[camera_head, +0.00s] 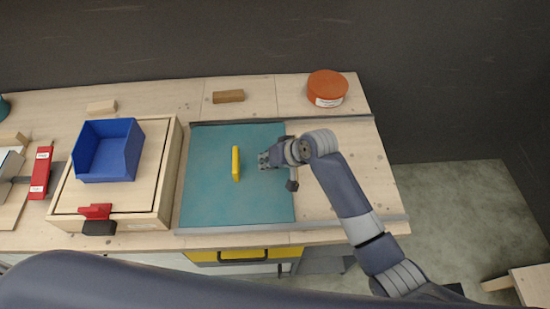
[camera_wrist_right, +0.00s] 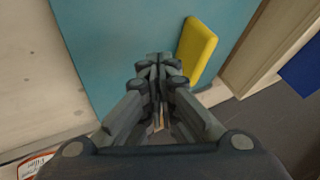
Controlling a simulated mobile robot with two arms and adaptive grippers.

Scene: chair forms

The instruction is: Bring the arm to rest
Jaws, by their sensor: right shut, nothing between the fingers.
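My right gripper (camera_head: 264,160) is shut and empty over the teal panel (camera_head: 215,203), to the right of the yellow handle (camera_head: 236,163) on that panel. In the right wrist view, the shut fingertips of my right gripper (camera_wrist_right: 160,62) point toward the teal panel (camera_wrist_right: 105,45), with the yellow handle (camera_wrist_right: 196,50) just to their right. The fingers appear apart from the handle. My right arm reaches in from the lower right across the table. My left gripper is not in view.
A blue bin (camera_head: 107,150) stands on a wooden box (camera_head: 152,195) at the left, beside red clamps (camera_head: 41,172). An orange round container (camera_head: 327,88) and a small brown block (camera_head: 228,96) sit at the back. The wooden table (camera_head: 350,150) is bare at the right.

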